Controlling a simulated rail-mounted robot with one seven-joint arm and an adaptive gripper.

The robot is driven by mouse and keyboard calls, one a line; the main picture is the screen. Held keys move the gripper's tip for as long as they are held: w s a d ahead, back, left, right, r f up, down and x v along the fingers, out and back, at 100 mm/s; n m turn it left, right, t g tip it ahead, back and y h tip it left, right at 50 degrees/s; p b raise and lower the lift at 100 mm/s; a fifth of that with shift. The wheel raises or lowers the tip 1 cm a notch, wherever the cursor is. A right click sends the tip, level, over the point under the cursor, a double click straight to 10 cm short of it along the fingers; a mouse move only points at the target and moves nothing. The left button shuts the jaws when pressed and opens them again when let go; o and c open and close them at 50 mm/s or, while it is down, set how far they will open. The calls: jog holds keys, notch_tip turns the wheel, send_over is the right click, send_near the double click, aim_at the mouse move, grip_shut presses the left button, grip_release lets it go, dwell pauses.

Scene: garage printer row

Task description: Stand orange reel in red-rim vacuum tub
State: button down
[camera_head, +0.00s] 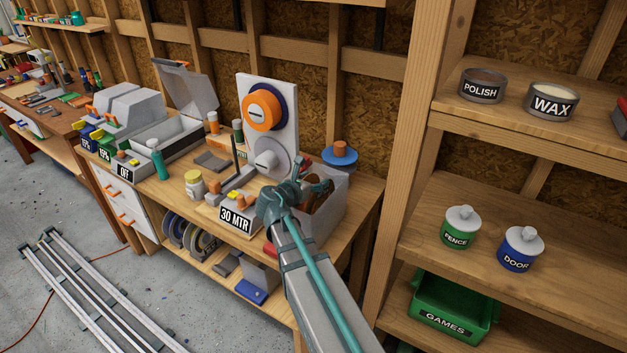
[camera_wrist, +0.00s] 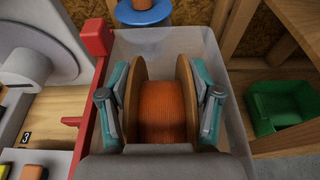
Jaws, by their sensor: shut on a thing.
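The orange reel (camera_wrist: 167,108) has brown side discs and orange winding. My gripper (camera_wrist: 162,100) is shut on it, with one teal-edged finger against each disc. In the head view my gripper (camera_head: 312,188) is at the pale grey tub (camera_head: 337,203), with the brown reel (camera_head: 318,196) partly hidden behind the fingers. In the wrist view the reel stands on edge within the outline of the tub (camera_wrist: 205,45). A red upright piece (camera_wrist: 97,38) and a red strip run along the tub's left side. I cannot tell whether the reel touches the tub floor.
A blue reel with an orange core (camera_head: 340,155) stands just behind the tub. A white winder panel (camera_head: 279,95) and the 30 MTR box (camera_head: 236,217) are at left. A wooden shelf post (camera_head: 416,150) rises at right, with a green GAMES bin (camera_head: 455,308) beyond.

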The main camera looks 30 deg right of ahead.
dwell(0.4)
grip_release()
dwell(0.8)
jog(key=v, duration=1.2)
dwell(0.7)
